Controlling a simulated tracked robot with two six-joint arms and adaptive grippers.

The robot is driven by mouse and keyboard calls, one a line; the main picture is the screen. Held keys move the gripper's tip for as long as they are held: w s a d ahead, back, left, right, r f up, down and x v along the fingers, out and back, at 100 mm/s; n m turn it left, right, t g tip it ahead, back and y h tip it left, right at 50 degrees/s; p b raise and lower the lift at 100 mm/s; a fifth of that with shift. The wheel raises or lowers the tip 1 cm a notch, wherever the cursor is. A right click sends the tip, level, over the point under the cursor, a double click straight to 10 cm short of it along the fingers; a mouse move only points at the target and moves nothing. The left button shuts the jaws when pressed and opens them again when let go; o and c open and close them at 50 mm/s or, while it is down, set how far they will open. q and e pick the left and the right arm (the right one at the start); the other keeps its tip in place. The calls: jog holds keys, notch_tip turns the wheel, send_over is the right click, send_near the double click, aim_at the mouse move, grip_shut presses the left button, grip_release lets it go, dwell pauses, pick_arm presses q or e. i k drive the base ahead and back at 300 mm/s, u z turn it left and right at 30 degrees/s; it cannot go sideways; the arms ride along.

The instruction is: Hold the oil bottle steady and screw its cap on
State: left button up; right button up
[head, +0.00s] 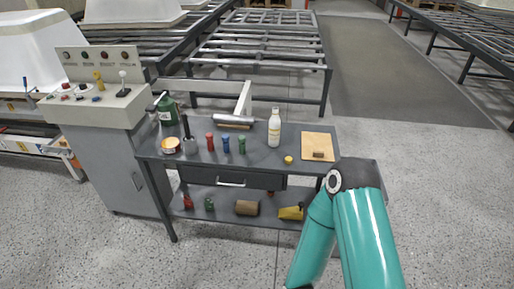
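A cream-white bottle (274,129) with a pale label stands upright on the grey workbench top (255,155), right of its middle. It looks like the oil bottle. A small yellow round piece (288,160) lies on the bench just in front and to the right of it, apart from it; it may be the cap, but it is too small to be sure. A teal arm of mine rises at the lower right, with its dark joint in front of the bench's right end. Neither gripper is in view, and nothing touches the bottle.
Red, blue and green handled pieces (226,144), a tin (171,145), a cup (189,146) and a green can (167,110) fill the bench's left. A wooden board (318,146) lies right. The lower shelf holds several items. A control console (102,105) stands left.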

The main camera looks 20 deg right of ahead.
aim_at(274, 127)
jog(key=i, duration=0.95)
jog(key=z, duration=0.55)
